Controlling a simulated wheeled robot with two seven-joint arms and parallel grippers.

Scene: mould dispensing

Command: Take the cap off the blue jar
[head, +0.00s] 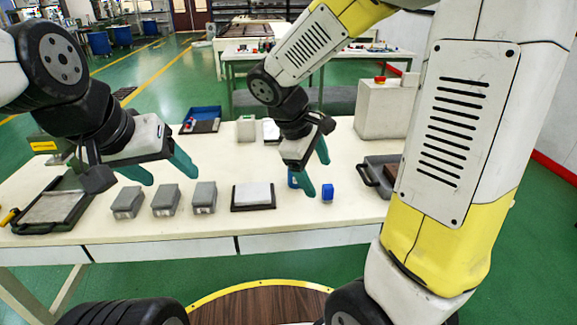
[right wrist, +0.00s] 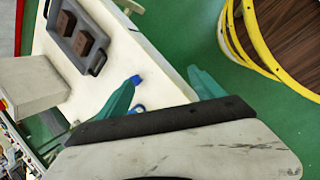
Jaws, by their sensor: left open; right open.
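Two small blue things stand on the white table near my right gripper (head: 318,178). One blue piece (head: 327,191) stands just right of the fingertips. The other blue thing (head: 292,179) is partly hidden behind a finger. In the right wrist view, a blue piece (right wrist: 136,79) shows at one fingertip and a ring-like blue shape (right wrist: 137,109) lies partly behind that finger. I cannot tell which is the jar and which the cap. My right gripper is open with nothing between its fingers. My left gripper (head: 174,180) is open and empty above the grey boxes.
Several grey boxes (head: 166,200) and a dark tray with a pale slab (head: 254,196) line the front. A dark tray (head: 52,207) stands left, and a handled tray with brown blocks (right wrist: 73,46) right. A pale box (head: 384,108) stands behind.

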